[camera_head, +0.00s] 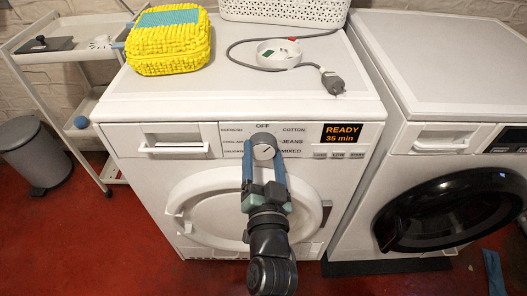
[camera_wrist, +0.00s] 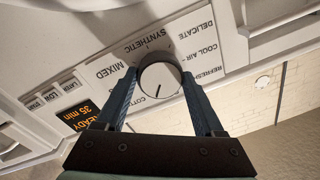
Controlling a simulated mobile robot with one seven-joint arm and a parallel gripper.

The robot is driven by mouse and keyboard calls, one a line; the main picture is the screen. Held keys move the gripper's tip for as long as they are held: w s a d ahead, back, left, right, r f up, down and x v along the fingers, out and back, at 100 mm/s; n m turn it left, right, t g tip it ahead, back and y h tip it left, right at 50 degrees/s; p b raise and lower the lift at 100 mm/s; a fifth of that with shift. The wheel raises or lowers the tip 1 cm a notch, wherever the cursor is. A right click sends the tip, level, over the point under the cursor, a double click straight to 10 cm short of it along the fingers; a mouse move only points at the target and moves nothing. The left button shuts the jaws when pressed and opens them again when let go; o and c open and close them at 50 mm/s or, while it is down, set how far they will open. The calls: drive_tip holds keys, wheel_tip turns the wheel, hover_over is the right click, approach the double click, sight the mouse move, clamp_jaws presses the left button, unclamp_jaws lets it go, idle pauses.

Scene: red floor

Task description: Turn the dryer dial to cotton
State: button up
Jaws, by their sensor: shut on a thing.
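The white dryer (camera_head: 140,112) stands in the middle of the head view with its door closed. My gripper (camera_head: 263,154) is shut on the dial, one blue finger on each side. The wrist view shows the dial (camera_wrist: 160,78) upside down between the fingers. Its dark mark points toward the bottom of that picture, roughly toward OFF. There the COTTON label (camera_wrist: 149,102) is partly hidden by a finger and the dial. The display (camera_head: 342,133) reads READY, 35 min.
A white perforated basket (camera_head: 284,10) stands behind. A washing machine (camera_head: 450,75) is at right, a cart (camera_head: 58,54) and bin (camera_head: 36,158) at left.

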drive_tip(key=shift+m, duration=0.5)
drive_tip(key=o, duration=1.4)
drive_tip(key=shift+s, duration=0.1)
drive_tip(key=s, duration=0.4)
drive_tip(key=s+b, duration=0.1)
drive_tip(key=s, duration=0.7)
drive_tip(key=shift+s+d+f, duration=0.25)
drive_tip(key=shift+s+f, duration=0.1)
drive_tip(key=shift+s, duration=0.05)
drive_tip(key=shift+r, duration=0.1)
